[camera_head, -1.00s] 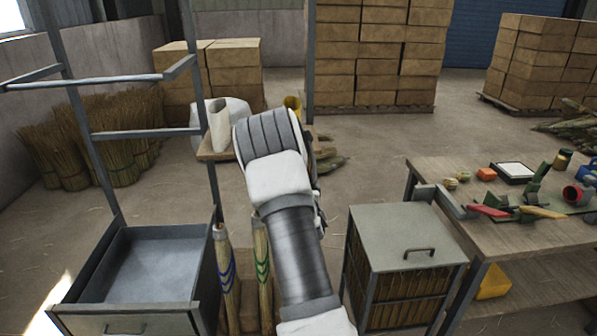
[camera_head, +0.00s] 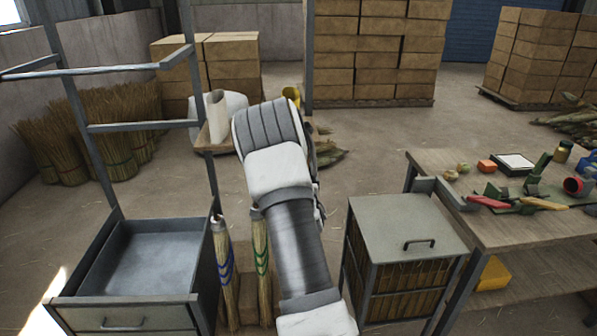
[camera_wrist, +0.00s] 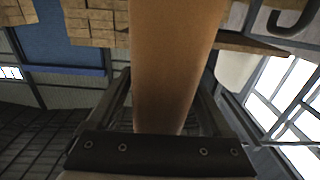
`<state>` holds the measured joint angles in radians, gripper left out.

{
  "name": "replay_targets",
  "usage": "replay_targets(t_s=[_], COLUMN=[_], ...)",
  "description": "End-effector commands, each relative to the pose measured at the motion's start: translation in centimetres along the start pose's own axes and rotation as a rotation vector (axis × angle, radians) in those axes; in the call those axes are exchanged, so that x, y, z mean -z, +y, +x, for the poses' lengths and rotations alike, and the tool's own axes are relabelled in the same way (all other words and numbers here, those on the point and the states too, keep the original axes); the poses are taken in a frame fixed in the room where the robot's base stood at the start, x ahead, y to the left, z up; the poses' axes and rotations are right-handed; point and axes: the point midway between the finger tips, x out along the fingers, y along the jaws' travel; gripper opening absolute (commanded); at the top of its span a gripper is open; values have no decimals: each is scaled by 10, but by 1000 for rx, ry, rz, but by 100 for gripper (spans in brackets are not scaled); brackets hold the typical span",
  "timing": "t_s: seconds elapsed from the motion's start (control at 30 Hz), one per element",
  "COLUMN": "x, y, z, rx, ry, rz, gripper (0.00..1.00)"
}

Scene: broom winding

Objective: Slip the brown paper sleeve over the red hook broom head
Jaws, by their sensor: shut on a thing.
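The brown paper sleeve (camera_wrist: 178,55) is a long tube in the wrist view. It stands between the two fingers of my gripper (camera_wrist: 165,90), which is shut on it. In the head view my own arm hides the gripper and the sleeve. Two hanging broom heads show left of my arm, one with blue bands (camera_head: 221,270) and one with green bands (camera_head: 260,250). I see no red-banded broom head or red hook; my arm covers the area right of the green-banded one.
A metal rack with an open grey drawer (camera_head: 150,262) stands at left. A grey-topped cabinet (camera_head: 407,228) stands right of my arm, beside a cluttered workbench (camera_head: 450,205). A small shelf holding a pale roll (camera_head: 217,118) is behind the rack. Open floor lies beyond.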

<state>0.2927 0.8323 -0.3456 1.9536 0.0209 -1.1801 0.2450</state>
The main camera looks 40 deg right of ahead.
Motion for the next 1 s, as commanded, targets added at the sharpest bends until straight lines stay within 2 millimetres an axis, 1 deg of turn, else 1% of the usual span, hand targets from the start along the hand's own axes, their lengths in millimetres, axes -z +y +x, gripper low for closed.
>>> replay_targets(t_s=[0.23, 1.0], x=[-4, -38], y=[0, 0], z=[0, 0], rx=[0, 0], ry=[0, 0], rz=[0, 0], gripper=[31, 31])
